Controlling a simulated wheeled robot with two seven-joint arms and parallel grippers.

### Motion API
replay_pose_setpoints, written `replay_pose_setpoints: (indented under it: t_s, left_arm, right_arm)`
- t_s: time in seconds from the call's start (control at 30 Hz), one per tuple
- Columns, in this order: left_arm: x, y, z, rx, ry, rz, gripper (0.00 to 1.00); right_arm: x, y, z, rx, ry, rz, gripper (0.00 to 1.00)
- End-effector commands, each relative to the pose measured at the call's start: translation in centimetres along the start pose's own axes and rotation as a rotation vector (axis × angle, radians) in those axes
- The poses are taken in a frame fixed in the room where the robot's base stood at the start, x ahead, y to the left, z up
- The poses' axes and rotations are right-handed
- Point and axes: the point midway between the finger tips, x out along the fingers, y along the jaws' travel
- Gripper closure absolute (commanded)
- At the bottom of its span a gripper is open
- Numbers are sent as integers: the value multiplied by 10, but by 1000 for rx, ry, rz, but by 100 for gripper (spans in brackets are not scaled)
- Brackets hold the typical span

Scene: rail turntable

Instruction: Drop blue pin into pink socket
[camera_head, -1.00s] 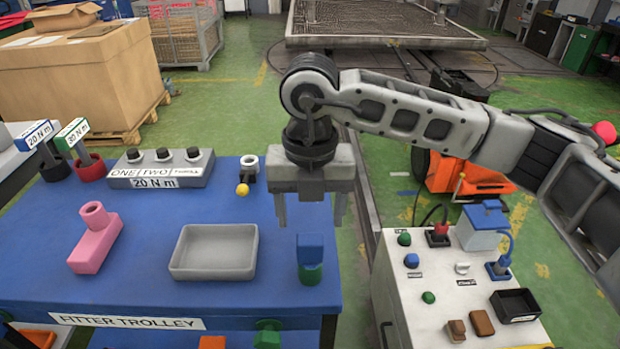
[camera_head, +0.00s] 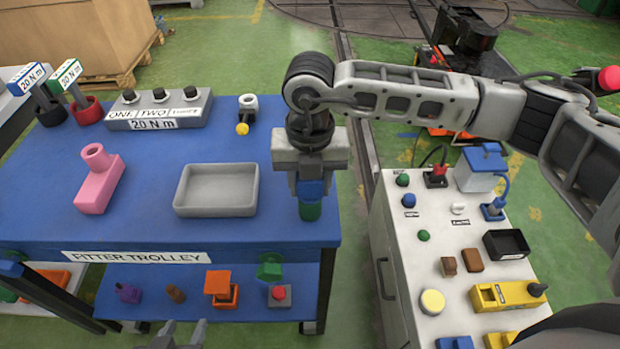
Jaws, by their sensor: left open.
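The blue pin (camera_head: 312,189) stands upright in a green socket (camera_head: 310,210) near the right edge of the blue trolley top. My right gripper (camera_head: 311,187) points down over the pin, with its fingers drawn in close on both sides. It appears shut on the pin, though the contact is partly hidden. The pink socket (camera_head: 98,184) is a pink block with a raised round collar at its far end, at the left of the trolley top. My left gripper (camera_head: 180,336) is open and empty at the bottom edge, partly cut off, in front of the trolley.
A grey tray (camera_head: 217,207) lies between the pink socket and the pin. A grey label box (camera_head: 158,112) and a yellow-tipped part (camera_head: 243,127) stand behind. A white control cabinet (camera_head: 395,270) is at the right. The trolley's lower shelf (camera_head: 150,312) holds several small parts.

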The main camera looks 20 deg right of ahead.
Motion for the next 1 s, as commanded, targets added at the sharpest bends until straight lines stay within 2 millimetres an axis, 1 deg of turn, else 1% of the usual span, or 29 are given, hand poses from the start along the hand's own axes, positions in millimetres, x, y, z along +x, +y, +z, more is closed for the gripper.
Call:
replay_pose_setpoints:
  t_s: [0.03, 0.07, 0.1, 0.13, 0.17, 0.2, 0.53, 1.0]
  left_arm:
    - [0, 0, 0, 0, 0, 0, 56]
    - [0, 0, 0, 0, 0, 0, 56]
    - [0, 0, 0, 0, 0, 0, 56]
    - [0, 0, 0, 0, 0, 0, 56]
    - [0, 0, 0, 0, 0, 0, 56]
    - [-1, 0, 0, 0, -1, 0, 56]
    - [-4, 1, 3, 0, -10, 2, 56]
    - [-6, 1, 0, 0, -10, 2, 56]
  right_arm:
    - [0, 0, 0, 0, 0, -1, 82]
    - [0, 0, 0, 0, 0, 0, 89]
    - [0, 0, 0, 0, 0, 0, 89]
    - [0, 0, 0, 0, 0, 0, 69]
    - [0, 0, 0, 0, 0, 0, 77]
    - [0, 0, 0, 0, 0, 0, 88]
    - [-4, 0, 0, 0, -1, 1, 87]
    - [-13, 0, 0, 0, -1, 1, 87]
